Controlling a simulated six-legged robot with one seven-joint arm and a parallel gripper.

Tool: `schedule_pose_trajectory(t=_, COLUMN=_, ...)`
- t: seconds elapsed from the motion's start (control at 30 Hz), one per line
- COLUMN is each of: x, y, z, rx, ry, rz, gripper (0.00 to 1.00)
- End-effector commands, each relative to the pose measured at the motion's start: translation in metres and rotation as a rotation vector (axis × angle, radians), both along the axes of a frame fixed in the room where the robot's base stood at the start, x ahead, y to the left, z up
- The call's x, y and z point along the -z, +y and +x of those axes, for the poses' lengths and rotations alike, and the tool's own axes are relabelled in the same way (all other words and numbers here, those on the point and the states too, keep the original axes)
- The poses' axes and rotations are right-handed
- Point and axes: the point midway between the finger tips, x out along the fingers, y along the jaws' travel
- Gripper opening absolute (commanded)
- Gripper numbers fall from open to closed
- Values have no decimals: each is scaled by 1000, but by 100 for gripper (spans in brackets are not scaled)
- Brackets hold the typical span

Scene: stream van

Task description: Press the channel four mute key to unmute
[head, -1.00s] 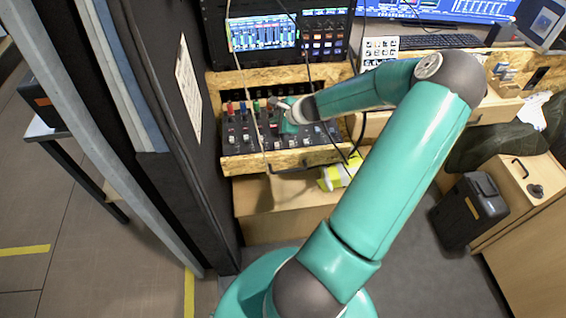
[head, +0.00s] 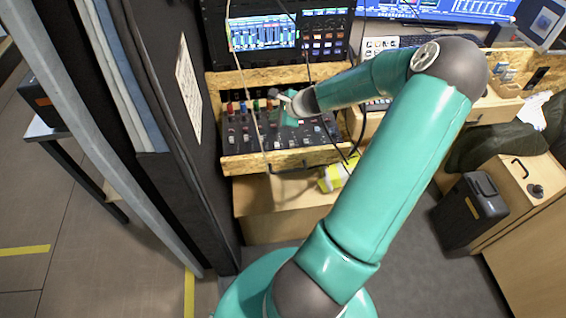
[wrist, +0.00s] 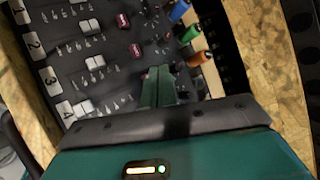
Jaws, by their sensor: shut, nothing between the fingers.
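The audio mixer (head: 245,140) sits in a chipboard-framed tray. In the wrist view its strips carry number labels, with the channel four label (wrist: 66,112) at lower left and a white fader cap (wrist: 85,107) beside it. Dark red keys show on the channel two strip (wrist: 123,20) and channel three strip (wrist: 135,50). The channel four mute key is not visible; my fingers cover that part of its strip. My gripper (wrist: 160,85) is shut and empty, with its tips over the panel. I cannot tell whether they touch it. It also shows in the head view (head: 288,112).
Thin cables (head: 258,110) hang across the mixer. A dark padded wall (head: 180,130) rises to its left. Screens (head: 265,33) stand behind.

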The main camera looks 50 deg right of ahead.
Motion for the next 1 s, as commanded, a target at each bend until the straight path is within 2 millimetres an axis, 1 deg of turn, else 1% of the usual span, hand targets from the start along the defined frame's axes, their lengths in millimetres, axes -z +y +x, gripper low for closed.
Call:
schedule_pose_trajectory(t=0.2, x=-21, y=0, z=0, rx=-1, ry=0, rz=-3, gripper=0)
schedule_pose_trajectory(t=0.5, x=-45, y=0, z=0, rx=0, ry=0, rz=-2, gripper=0)
schedule_pose_trajectory(t=0.87, x=-47, y=2, z=1, rx=-6, ry=2, rz=-3, gripper=0)
schedule_pose_trajectory(t=1.0, x=-49, y=15, z=4, rx=-59, ry=22, rz=-36, gripper=0)
